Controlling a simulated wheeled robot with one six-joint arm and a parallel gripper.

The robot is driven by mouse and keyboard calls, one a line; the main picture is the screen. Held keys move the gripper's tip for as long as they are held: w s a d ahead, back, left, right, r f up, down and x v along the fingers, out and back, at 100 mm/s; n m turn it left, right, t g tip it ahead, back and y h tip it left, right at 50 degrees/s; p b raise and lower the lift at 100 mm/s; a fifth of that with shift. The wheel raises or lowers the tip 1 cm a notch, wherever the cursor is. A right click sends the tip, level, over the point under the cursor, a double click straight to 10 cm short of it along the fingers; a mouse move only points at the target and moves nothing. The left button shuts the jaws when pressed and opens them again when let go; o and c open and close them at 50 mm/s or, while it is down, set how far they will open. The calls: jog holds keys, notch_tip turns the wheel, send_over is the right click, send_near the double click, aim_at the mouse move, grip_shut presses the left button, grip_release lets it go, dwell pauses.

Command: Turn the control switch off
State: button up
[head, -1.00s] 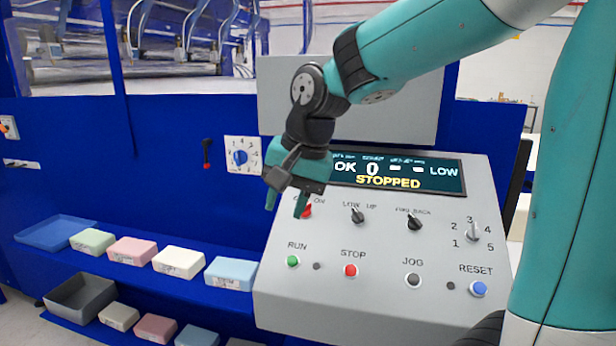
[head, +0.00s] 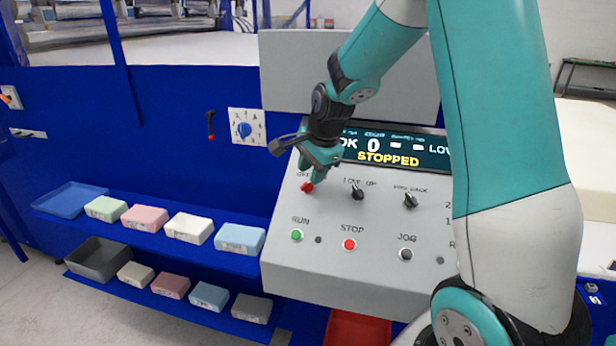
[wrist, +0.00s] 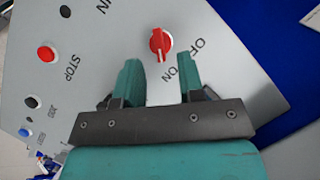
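The control switch is a red knob (head: 307,187) at the upper left of the grey panel, with OFF and ON lettering beside it. It also shows in the wrist view (wrist: 161,41), a red disc with a raised grip and a pale line. I cannot tell for sure which label it points to. My gripper (head: 314,174) is just above the knob in the head view and partly covers its lettering. In the wrist view my gripper (wrist: 161,78) has its two teal fingers apart with nothing between them. The knob lies just beyond the fingertips, untouched.
The panel (head: 335,275) carries a green RUN button (head: 297,235), a red STOP button (head: 349,244) and black selector knobs. Its display (head: 393,148) reads STOPPED. Foam blocks and trays line blue shelves at the left. A red bin (head: 360,328) is below the panel.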

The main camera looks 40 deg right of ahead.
aim_at(307, 186)
jog(key=shift+p+x, duration=0.3)
jog(key=shift+x, duration=1.75)
jog(key=c, duration=0.6)
